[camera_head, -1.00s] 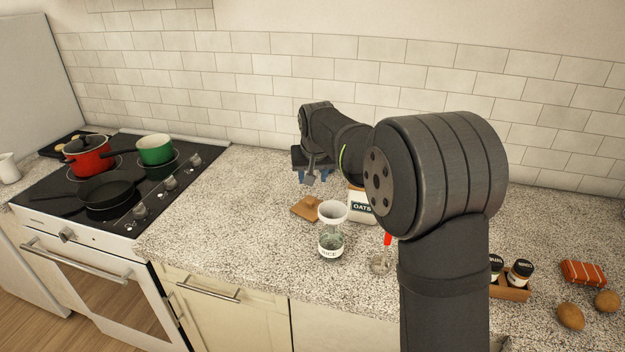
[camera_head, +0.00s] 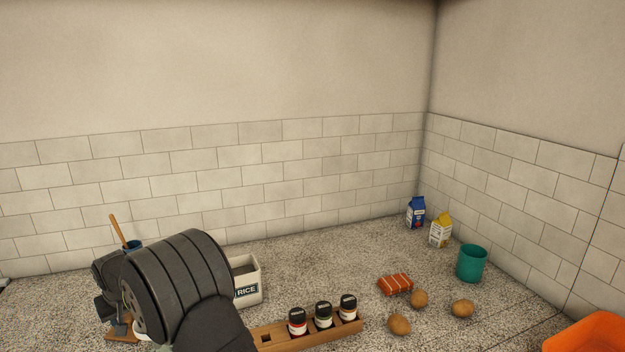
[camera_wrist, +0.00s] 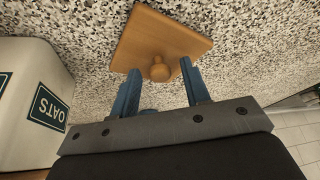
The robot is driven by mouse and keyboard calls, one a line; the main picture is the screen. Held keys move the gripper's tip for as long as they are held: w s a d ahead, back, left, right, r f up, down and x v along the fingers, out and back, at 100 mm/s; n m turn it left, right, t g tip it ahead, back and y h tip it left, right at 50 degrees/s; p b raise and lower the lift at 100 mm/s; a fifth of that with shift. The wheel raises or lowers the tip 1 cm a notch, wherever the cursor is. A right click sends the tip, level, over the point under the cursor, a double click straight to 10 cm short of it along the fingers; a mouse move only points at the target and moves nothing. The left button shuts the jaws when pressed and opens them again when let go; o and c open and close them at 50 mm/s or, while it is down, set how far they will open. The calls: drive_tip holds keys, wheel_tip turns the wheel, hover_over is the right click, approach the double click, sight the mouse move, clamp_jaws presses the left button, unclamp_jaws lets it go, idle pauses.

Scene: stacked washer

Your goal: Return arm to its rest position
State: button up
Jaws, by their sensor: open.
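My gripper (camera_wrist: 160,75) is open and empty in the wrist view, with its two blue fingers apart. A square wooden lid with a round knob (camera_wrist: 160,42) lies on the speckled counter beyond the fingertips, and the knob shows between them with nothing gripped. In the head view my arm fills the lower left, and its black elbow part hides most of the wrist and gripper.
A white OATS container (camera_wrist: 35,105) stands close on the left in the wrist view. In the head view a RICE container (camera_head: 247,290), a wooden spice rack (camera_head: 275,338), potatoes (camera_head: 399,324), a green cup (camera_head: 471,263), cartons (camera_head: 440,231) and an orange bin (camera_head: 592,335) occupy the counter.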

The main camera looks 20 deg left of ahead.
drive_tip(key=shift+r, duration=2.25)
